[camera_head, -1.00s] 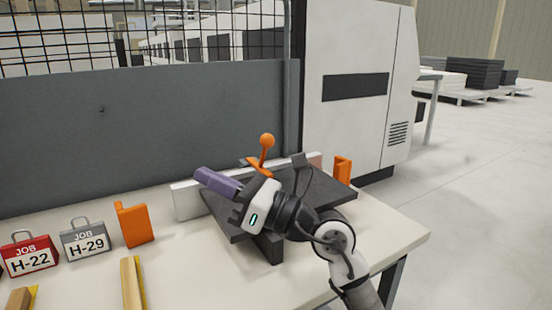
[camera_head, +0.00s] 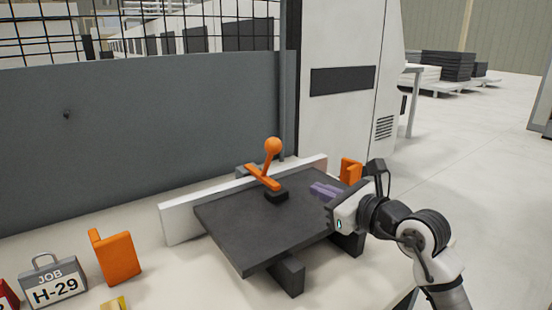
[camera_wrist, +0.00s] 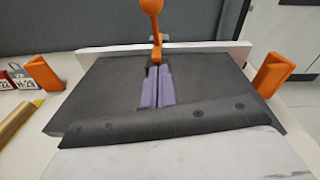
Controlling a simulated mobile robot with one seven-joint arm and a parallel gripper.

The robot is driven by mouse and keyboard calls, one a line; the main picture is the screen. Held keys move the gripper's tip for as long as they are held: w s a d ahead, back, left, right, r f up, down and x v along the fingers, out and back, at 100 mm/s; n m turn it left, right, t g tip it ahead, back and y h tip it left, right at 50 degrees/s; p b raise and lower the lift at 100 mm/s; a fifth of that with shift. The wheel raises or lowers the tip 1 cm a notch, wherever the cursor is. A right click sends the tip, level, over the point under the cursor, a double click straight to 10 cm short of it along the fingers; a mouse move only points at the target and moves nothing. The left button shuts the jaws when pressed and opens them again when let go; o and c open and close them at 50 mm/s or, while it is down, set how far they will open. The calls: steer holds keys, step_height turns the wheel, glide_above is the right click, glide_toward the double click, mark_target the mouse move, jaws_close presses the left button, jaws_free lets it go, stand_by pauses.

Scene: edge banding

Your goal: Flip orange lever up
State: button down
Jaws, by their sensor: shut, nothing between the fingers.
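The orange lever (camera_head: 263,177) is mounted on a small black block on the dark plate (camera_head: 240,225). A ball knob (camera_head: 273,146) stands at the top of its upright stem, and an orange arm slants down to the block. My gripper (camera_head: 318,191), with purple fingers, is over the right part of the plate, to the right of the lever and apart from it. The fingers are shut with nothing between them. In the wrist view the fingers (camera_wrist: 156,87) point at the lever (camera_wrist: 155,38), whose lower end is partly hidden behind the fingertips.
A white fence (camera_head: 180,222) runs along the plate's back edge, before a grey panel (camera_head: 130,140). Orange brackets stand left (camera_head: 117,257) and right (camera_head: 350,171) of the plate. A grey job tag (camera_head: 52,280) is at the front left. The air above the plate is open.

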stand_by(0.4)
steer(key=p+x, duration=0.3)
steer(key=x, duration=0.6)
steer(key=shift+w+a+r, duration=0.1)
steer(key=shift+w+r, duration=0.05)
steer(key=shift+w, duration=0.15)
steer(key=r, duration=0.1)
steer(key=w+a+r+p, duration=0.1)
steer(key=shift+a+r+p, duration=0.15)
steer(key=shift+r+p, duration=0.15)
steer(key=shift+r, duration=0.1)
steer(key=shift+w+a+r, duration=0.1)
steer(key=shift+a+r, duration=0.05)
steer(key=shift+r, duration=0.1)
steer(key=shift+r, duration=0.1)
